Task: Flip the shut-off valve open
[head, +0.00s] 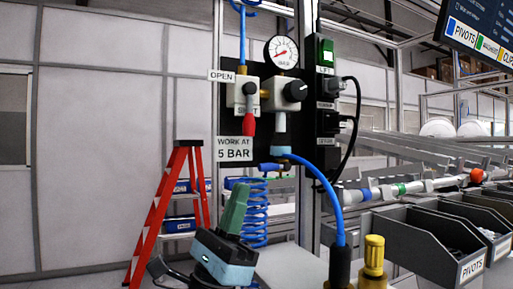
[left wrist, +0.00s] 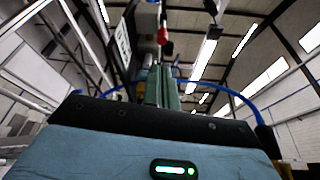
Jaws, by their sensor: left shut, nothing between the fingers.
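The shut-off valve (head: 240,92) is a pale block on a black panel, with a red-tipped lever (head: 249,125) hanging straight down from it. The lever covers part of the SHUT label, and the OPEN label (head: 221,76) is at the upper left. My left gripper (head: 236,196) is below the lever, with its green fingers together and empty, pointing up. A gap shows between fingertips and lever in the head view. In the left wrist view, the red lever (left wrist: 164,37) shows above the fingers (left wrist: 162,78). My right gripper is not in view.
A round gauge (head: 281,52) and a black knob (head: 295,91) sit right of the valve. A blue hose (head: 327,184) curves down to the right of my gripper. A red stepladder (head: 159,215) stands left; grey bins (head: 425,240) stand right.

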